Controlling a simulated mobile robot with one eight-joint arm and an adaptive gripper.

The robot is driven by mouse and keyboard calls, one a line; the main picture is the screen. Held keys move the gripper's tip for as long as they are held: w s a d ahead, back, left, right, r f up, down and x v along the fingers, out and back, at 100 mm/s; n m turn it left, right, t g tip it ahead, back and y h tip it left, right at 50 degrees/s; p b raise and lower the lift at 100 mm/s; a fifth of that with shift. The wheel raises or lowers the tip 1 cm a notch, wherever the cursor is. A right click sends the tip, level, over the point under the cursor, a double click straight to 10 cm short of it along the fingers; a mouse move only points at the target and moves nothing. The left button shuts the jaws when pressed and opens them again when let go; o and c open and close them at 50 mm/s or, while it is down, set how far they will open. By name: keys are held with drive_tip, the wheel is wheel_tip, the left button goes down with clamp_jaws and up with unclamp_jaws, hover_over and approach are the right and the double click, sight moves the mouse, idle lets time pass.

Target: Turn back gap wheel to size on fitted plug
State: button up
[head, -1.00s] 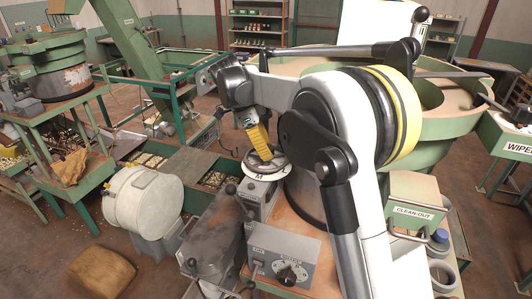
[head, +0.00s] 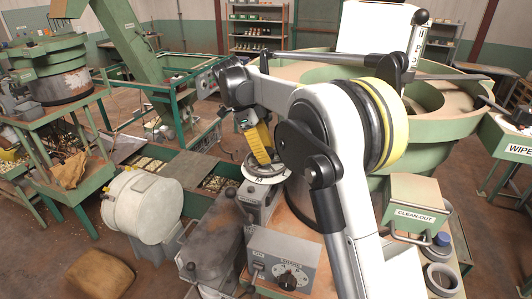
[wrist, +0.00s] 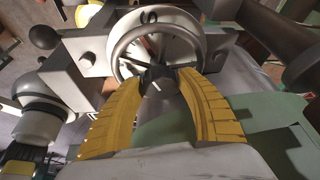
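The gap wheel (wrist: 121,42) is a grey hand wheel with spokes and a dark hub. In the head view it sits on a pale lettered dial (head: 262,180), where an M shows. My gripper (wrist: 161,76) has yellow ribbed fingers that reach inside the rim, one on each side of the hub. It also shows at the wheel in the head view (head: 258,160). I cannot tell whether the fingers press on the hub or stand just clear. I cannot make out a fitted plug.
A grey control box (head: 270,245) with a black knob stands in front of the wheel. A green clean-out box (head: 415,196) is at the right. A large green bowl (head: 445,125) lies behind my arm. A white drum (head: 142,202) stands at the left.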

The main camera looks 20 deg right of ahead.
drive_tip(key=shift+o, duration=0.9)
drive_tip(key=shift+d, duration=0.1)
drive_tip(key=v, duration=1.2)
